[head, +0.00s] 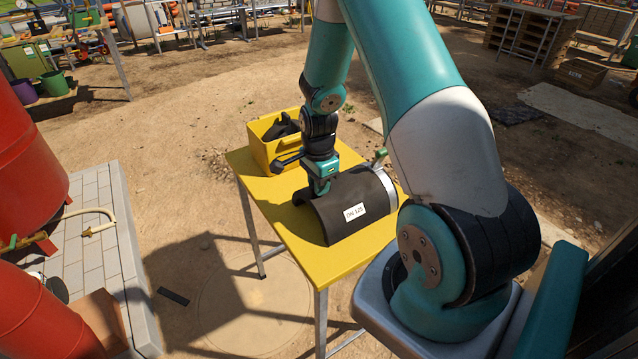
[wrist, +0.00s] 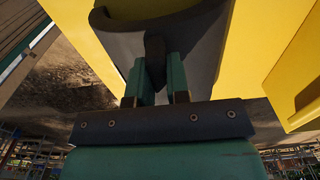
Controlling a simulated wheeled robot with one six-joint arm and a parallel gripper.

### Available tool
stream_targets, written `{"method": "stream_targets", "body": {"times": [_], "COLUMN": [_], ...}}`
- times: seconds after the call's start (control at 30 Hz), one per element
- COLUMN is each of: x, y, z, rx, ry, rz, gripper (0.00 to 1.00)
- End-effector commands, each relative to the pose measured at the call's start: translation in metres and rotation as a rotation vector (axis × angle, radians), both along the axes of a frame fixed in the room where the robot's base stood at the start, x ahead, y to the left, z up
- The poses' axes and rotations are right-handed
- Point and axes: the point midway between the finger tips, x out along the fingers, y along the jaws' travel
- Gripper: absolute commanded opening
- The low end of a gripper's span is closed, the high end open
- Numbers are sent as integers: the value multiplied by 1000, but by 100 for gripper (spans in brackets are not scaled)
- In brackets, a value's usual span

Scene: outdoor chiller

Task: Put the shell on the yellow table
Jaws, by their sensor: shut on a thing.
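The shell (head: 340,228) is a dark half-round cover with a white "DN 125" label. It lies on or very close above the yellow table (head: 290,232), hollow side down; I cannot tell if it bears fully on the top. My gripper (head: 321,186) is at the shell's upper left edge, shut on it. In the wrist view, the two green fingers (wrist: 163,88) stand on either side of a dark part of the shell (wrist: 195,45), with the yellow table top (wrist: 90,25) beyond it.
A yellow bin (head: 262,151) with dark things inside stands at the table's back left corner. A silvery band (head: 385,186) and a green handle (head: 379,157) show at the shell's right end. Red tanks (head: 28,150) stand left on paving. The table's front left is clear.

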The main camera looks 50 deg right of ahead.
Motion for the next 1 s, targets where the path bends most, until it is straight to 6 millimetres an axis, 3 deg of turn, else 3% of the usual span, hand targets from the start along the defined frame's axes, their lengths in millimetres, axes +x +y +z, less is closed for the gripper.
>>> {"method": "stream_targets", "body": {"times": [0.1, 0.13, 0.2, 0.23, 0.47, 0.63, 1.0], "x": [0, 0, 0, 0, 0, 1, 1], "y": [0, 0, 0, 0, 0, 0, 0], "z": [-4, -3, -3, -2, -2, 10, 86], "rx": [0, 0, 0, 0, 0, -2, -2], "ry": [0, 0, 0, 0, 0, -4, -6], "rz": [0, 0, 0, 0, 0, 0, 0], "gripper": [0, 23, 40, 42, 42, 42, 42]}}
